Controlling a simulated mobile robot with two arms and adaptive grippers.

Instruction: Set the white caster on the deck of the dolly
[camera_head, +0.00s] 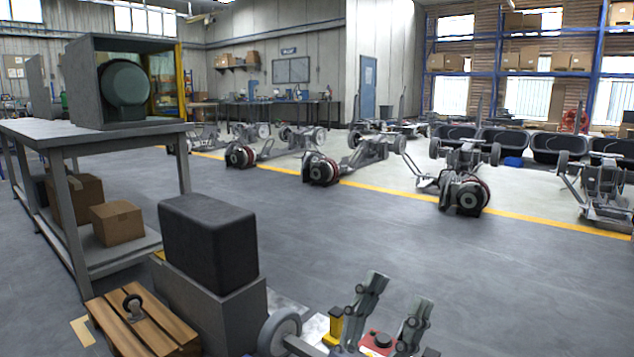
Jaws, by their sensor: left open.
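My left gripper (400,293) is at the bottom centre, pointing up, with its two grey fingers apart and nothing visibly held between them. A low wooden slatted platform (165,325) is at the lower left; I cannot tell whether it is the dolly. A small dark wheel-like part (133,306) stands on its slats, apart from the gripper. A larger grey wheel (280,334) is left of the gripper, cut off by the bottom edge. No clearly white caster can be made out. My right gripper is not in view.
A black block (208,243) sits on a grey box (232,305) between the platform and the gripper. A grey workbench (80,131) with cartons below stands at the left. Several wheeled chassis line the yellow floor line (380,188). The middle floor is clear.

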